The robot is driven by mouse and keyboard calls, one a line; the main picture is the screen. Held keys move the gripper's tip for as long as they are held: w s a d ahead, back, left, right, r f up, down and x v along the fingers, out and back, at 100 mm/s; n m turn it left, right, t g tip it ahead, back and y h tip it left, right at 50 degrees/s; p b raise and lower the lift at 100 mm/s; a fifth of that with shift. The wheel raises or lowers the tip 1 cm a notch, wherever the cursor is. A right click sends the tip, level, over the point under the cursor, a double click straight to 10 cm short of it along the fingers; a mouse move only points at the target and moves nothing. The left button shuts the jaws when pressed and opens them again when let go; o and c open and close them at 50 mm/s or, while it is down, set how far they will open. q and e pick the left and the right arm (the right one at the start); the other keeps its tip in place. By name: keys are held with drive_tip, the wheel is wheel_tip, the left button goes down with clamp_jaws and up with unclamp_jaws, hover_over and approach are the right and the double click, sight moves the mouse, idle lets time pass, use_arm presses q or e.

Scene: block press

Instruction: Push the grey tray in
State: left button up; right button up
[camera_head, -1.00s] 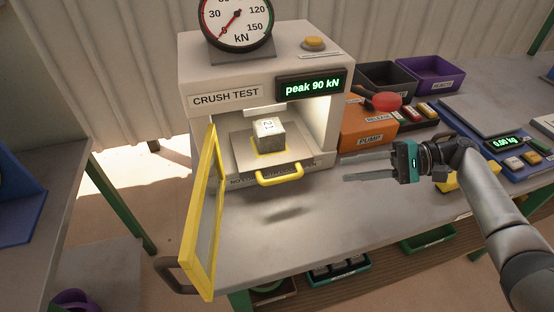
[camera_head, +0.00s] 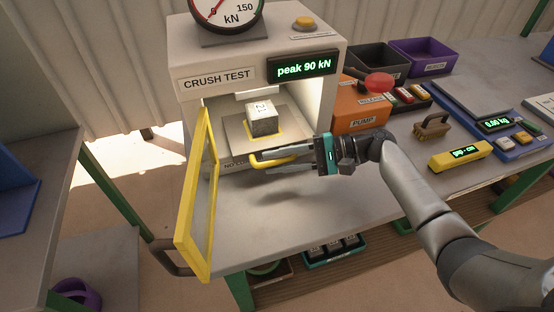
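The grey tray (camera_head: 237,137) sticks partly out of the opening of the crush test machine (camera_head: 190,62). It carries a pale grey block (camera_head: 263,122) with a marked white top, standing in a yellow outline. The tray's yellow handle (camera_head: 256,162) is at its front. My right gripper (camera_head: 268,161) reaches in from the right with its fingers apart, right at the handle. I cannot tell whether the handle is between the fingers or touched by them. The fingers hide part of the tray front and its label. My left gripper is not in view.
The yellow-framed door (camera_head: 211,200) stands open at the left of the opening. The display (camera_head: 304,67) reads "peak 90 kN". An orange pump box (camera_head: 362,118) stands right of the machine. A brush (camera_head: 433,126) and a yellow gauge (camera_head: 460,156) lie further right. The front worktop is clear.

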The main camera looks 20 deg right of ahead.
drive_tip(key=shift+a, duration=0.1)
clamp_jaws()
idle(1.4)
